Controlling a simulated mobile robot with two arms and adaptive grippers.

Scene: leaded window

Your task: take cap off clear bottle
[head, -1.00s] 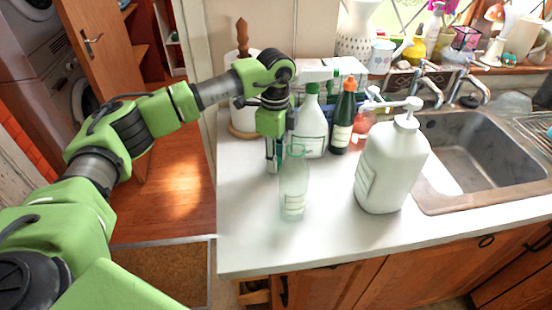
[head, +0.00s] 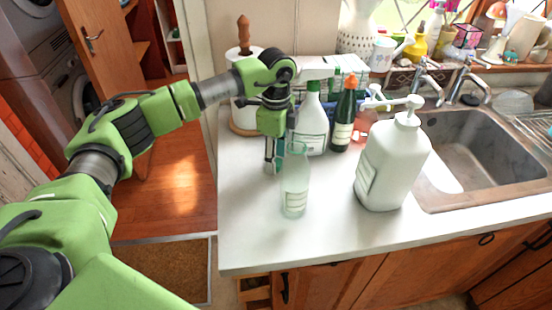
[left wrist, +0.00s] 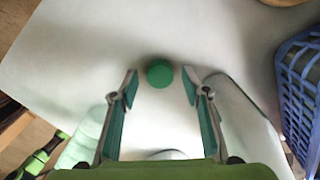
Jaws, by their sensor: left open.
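The clear bottle (head: 295,188) is pale, see-through and upright near the counter's front left. Its neck looks greenish with no solid cap visible on it. My left gripper (head: 271,168) points down just behind and left of it, fingers low over the counter. In the left wrist view my left gripper (left wrist: 160,88) is open and empty. A round green cap (left wrist: 160,72) shows between and just beyond its fingertips, seemingly on the counter, apart from the bottle. The bottle (left wrist: 82,145) is at lower left there, outside the fingers. I cannot make out the cap in the head view. My right gripper is out of view.
A white spray bottle (head: 312,125) and a dark bottle (head: 343,118) stand behind. A large white pump jug (head: 390,165) is to the right, before the sink (head: 480,160). A blue basket (left wrist: 302,85) is close by. The counter's front (head: 250,240) is clear.

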